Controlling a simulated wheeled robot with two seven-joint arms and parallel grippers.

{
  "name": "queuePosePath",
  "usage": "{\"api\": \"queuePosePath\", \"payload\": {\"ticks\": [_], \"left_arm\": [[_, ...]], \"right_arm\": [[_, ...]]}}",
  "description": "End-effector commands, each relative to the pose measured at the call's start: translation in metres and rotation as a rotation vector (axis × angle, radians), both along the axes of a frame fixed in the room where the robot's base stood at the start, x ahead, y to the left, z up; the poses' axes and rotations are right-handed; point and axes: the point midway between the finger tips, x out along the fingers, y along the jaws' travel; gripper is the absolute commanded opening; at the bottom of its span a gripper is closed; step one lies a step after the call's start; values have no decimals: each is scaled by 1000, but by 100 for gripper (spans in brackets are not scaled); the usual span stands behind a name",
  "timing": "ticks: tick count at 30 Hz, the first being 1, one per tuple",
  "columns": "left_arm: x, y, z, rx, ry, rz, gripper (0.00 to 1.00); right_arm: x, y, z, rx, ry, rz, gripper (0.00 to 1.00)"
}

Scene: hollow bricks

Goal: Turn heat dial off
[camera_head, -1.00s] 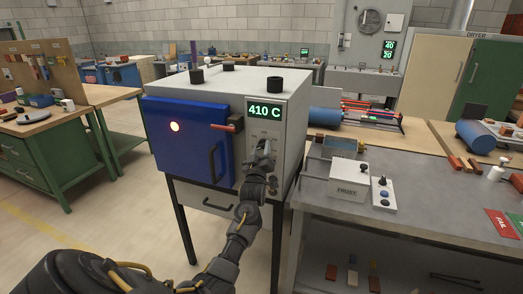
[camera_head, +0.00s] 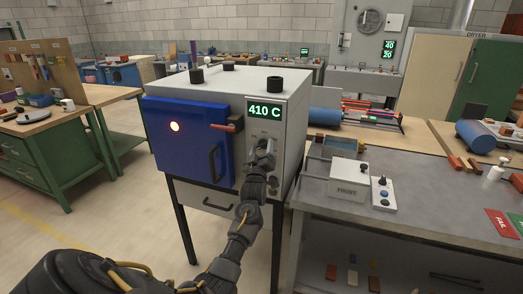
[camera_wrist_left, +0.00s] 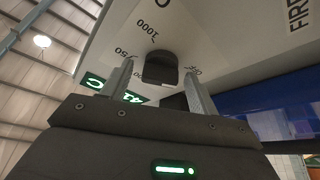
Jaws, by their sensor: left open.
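The furnace (camera_head: 228,88) is a grey box with a blue door (camera_head: 185,150) and a green display (camera_head: 264,111) reading 410 C. In the left wrist view the black heat dial (camera_wrist_left: 160,67) sits on the white panel among marks that read 1000, 750 and OFF. My left gripper (camera_head: 265,148) is at the panel below the display, and hides most of the dial in the head view. In the left wrist view its two grey fingers (camera_wrist_left: 160,86) are open, one on each side of the dial. Whether they touch it, I cannot tell. My right gripper is out of view.
A grey workbench (camera_head: 430,200) with a control box (camera_head: 348,180) stands close on the right.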

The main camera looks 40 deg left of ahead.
Motion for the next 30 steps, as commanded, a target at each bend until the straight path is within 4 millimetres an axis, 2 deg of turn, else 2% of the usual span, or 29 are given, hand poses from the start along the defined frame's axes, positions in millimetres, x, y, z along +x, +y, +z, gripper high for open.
{"api": "queuePosePath", "payload": {"ticks": [5, 19, 24, 30], "left_arm": [[-8, -5, -6, 0, 2, -1, 60], [-76, -46, -34, -1, 1, 0, 60], [-86, -52, -36, -1, 0, 0, 60], [-87, -53, -36, 0, 0, 0, 60]], "right_arm": [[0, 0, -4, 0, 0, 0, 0], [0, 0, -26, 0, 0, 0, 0], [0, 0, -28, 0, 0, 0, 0], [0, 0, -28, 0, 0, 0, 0]]}}
